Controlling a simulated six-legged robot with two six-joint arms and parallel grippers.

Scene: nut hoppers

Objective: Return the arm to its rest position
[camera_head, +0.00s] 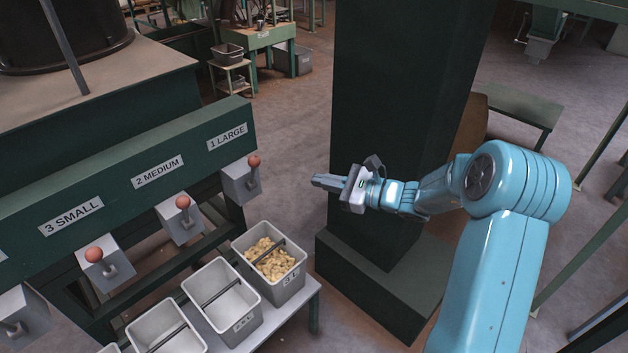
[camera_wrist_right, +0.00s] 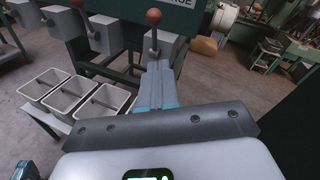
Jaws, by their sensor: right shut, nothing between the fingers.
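My right arm comes in from the right in the head view. Its gripper (camera_head: 328,182) is shut and empty, held in the air in front of the dark green pillar, to the right of the hopper bank. The right wrist view also shows its closed fingers (camera_wrist_right: 157,88), with a red-knobbed lever behind them. The levers labelled 1 LARGE (camera_head: 253,163), 2 MEDIUM (camera_head: 183,204) and 3 SMALL (camera_head: 95,256) stand apart from the gripper. My left gripper is not in view.
Several grey bins stand on a low bench below the levers. The bin under 1 LARGE (camera_head: 296,284) holds nuts; the one beside it (camera_head: 246,325) looks empty. The dark green pillar (camera_head: 395,90) rises close behind my right gripper. Open floor (camera_head: 285,150) lies between hoppers and pillar.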

